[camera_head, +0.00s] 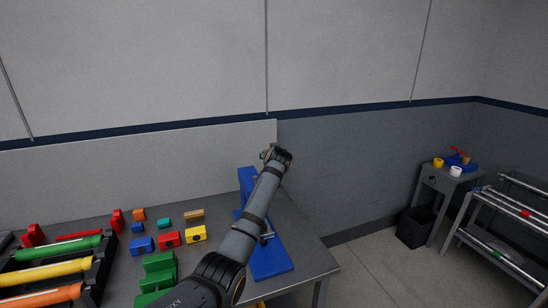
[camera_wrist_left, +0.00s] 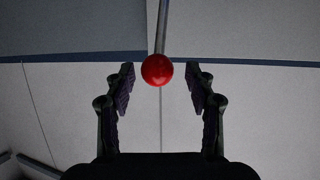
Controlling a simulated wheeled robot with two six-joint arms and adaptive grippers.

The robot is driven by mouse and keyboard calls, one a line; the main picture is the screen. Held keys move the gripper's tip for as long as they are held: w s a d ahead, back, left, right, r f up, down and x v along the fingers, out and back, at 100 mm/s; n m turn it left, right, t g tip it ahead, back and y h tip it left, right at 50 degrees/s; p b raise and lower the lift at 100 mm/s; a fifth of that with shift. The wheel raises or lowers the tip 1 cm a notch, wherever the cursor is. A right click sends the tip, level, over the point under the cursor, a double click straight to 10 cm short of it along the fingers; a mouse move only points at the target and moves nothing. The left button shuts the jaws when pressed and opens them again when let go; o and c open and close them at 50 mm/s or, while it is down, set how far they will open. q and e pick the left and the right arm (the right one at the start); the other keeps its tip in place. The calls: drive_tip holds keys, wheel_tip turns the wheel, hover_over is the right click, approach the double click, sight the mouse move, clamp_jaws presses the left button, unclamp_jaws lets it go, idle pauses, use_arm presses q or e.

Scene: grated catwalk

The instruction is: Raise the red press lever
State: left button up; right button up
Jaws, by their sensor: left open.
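The red ball knob (camera_wrist_left: 157,70) of the press lever shows in the left wrist view, on the end of a thin metal rod (camera_wrist_left: 162,25). My left gripper (camera_wrist_left: 160,82) is open, with the knob between its fingertips in the picture. A gap shows on each side, so neither finger touches it; its depth is unclear. In the head view my left arm crosses in front of the blue press (camera_head: 268,258), whose base and upright stand at the table's right end. The arm hides the knob, and the left gripper's fingers cannot be made out there. My right gripper is not in view.
Coloured blocks, including a yellow one (camera_head: 196,234), stand on the grey table (camera_head: 212,215) left of the press. A rack with coloured rollers (camera_head: 60,270) is at far left. A small side table (camera_head: 452,180), a dark bin (camera_head: 415,228) and a shelf rack stand right.

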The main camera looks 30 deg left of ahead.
use_arm(q)
drive_tip(key=v, duration=0.9)
drive_tip(key=shift+s+r, duration=0.2)
drive_tip(key=shift+s, duration=0.1)
drive_tip(key=shift+d, duration=0.1)
